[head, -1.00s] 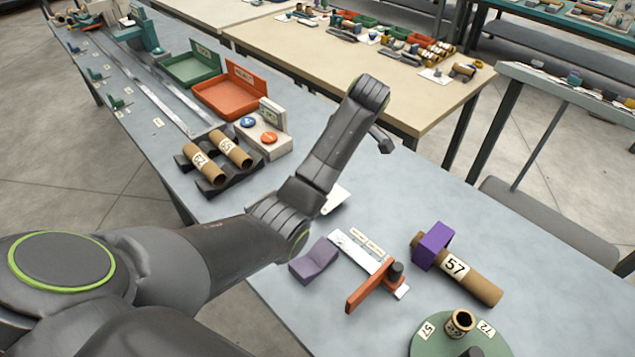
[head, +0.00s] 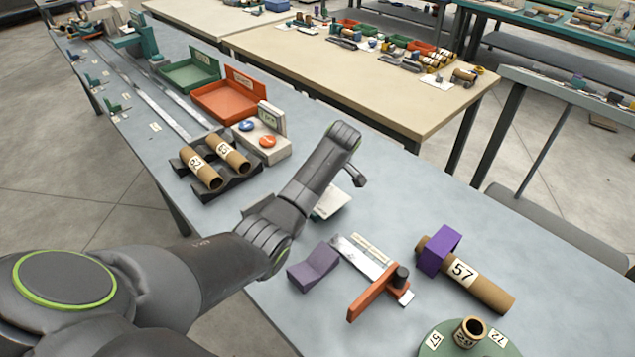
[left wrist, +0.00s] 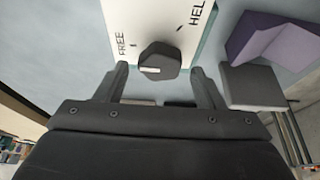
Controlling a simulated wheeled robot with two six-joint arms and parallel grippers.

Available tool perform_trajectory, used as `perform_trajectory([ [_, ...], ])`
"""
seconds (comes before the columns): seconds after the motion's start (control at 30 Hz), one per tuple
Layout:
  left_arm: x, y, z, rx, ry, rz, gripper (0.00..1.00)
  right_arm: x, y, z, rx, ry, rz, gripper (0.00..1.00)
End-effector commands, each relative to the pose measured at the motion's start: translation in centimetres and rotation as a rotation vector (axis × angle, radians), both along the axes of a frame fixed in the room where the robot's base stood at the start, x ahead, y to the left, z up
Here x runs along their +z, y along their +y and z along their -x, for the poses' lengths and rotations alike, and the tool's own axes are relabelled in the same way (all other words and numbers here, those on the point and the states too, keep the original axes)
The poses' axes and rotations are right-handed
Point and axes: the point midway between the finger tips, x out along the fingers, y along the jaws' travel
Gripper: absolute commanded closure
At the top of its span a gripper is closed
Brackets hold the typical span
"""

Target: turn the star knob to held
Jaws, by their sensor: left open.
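The star knob (left wrist: 160,61) is a dark, faceted knob with a small white mark on its near-left side. It sits on a white plate (left wrist: 146,22) printed FREE to its left and HEL, cut off, to its right. My left gripper (left wrist: 162,71) is open, with one finger on each side of the knob; I cannot tell whether they touch it. In the head view part of a white plate (head: 333,204) shows beside my left arm, which hides the knob and the gripper. My right gripper is not in view.
A purple block (left wrist: 280,45) lies right of the plate; it also shows in the head view (head: 314,266). Nearby are an orange bar (head: 370,294), a tube marked 57 (head: 490,293) and a green disc (head: 432,345). Tubes in a black cradle (head: 227,186) stand behind my arm.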

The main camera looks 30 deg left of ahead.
Motion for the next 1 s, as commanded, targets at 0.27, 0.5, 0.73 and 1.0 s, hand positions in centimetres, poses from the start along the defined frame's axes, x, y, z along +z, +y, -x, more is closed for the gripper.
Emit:
perform_trajectory([
  [0.27, -1.13, 0.43, -0.10, 0.000, 0.000, 0.000, 0.38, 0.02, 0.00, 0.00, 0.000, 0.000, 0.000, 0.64],
  [0.5, -1.11, 0.42, -0.09, 0.000, 0.000, 0.000, 0.47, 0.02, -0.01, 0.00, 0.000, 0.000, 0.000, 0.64],
  [0.73, -1.10, 0.43, -0.10, 0.000, 0.000, 0.000, 0.77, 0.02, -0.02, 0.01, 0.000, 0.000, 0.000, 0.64],
  [1.0, -0.97, 0.43, -0.06, -0.017, 0.001, 0.000, 0.82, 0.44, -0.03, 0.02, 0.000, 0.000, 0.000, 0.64],
])
